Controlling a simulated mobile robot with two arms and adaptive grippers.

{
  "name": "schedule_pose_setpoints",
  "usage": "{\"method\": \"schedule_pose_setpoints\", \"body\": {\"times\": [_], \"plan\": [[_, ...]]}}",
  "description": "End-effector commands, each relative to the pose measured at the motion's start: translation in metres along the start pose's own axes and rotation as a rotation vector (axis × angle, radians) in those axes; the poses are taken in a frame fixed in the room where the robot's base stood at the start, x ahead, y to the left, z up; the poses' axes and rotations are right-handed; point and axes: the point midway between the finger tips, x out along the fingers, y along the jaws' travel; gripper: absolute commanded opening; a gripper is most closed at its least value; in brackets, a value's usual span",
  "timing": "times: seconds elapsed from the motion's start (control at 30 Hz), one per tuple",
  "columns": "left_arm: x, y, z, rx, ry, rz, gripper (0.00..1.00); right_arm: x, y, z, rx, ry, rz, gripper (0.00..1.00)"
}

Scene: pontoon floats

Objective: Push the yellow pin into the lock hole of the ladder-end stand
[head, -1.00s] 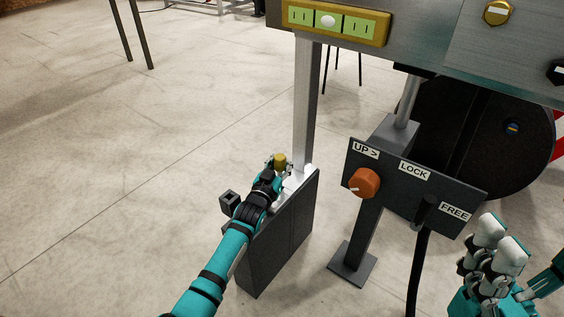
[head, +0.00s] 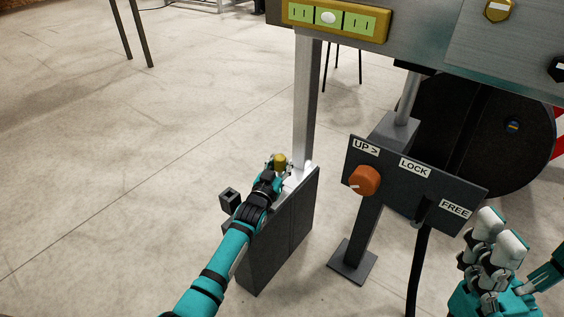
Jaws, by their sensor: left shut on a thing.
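The yellow pin (head: 279,161) shows at the tip of my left gripper (head: 276,166), which is shut on it. The pin is beside the foot of the silver post (head: 306,105) of the stand, above a dark grey box-shaped base (head: 283,238). The lock hole is not visible; my gripper and arm cover that area. I cannot tell whether the pin touches the stand. My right gripper (head: 492,262) is at the lower right, apart from everything; how far its fingers are open is unclear.
A dark panel (head: 408,190) labelled UP, LOCK and FREE carries an orange knob (head: 365,180) and stands right of the post. A black reel (head: 503,135) is behind it. A small dark square tube (head: 229,200) is left of my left arm.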

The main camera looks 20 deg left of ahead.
Motion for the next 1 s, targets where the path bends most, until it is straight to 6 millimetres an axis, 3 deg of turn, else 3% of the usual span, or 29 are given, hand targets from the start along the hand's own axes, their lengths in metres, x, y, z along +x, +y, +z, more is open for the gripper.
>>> {"method": "schedule_pose_setpoints", "body": {"times": [0.17,0.5,0.83,1.0], "plan": [[0.0,0.0,0.004,0.0,0.002,0.0,0.0,0.002,0.0,0.0,-0.002,0.012,-0.001,0.76],[0.0,0.0,0.005,-0.001,-0.001,0.0,0.46,0.005,0.001,-0.002,-0.003,0.022,0.001,0.76],[-0.004,0.0,0.008,-0.001,-0.005,0.0,0.46,0.002,0.001,0.0,-0.003,0.013,0.001,0.76],[-0.028,0.0,0.007,0.0,-0.003,0.0,0.46,0.003,0.001,0.0,-0.003,0.014,0.0,0.76]]}}
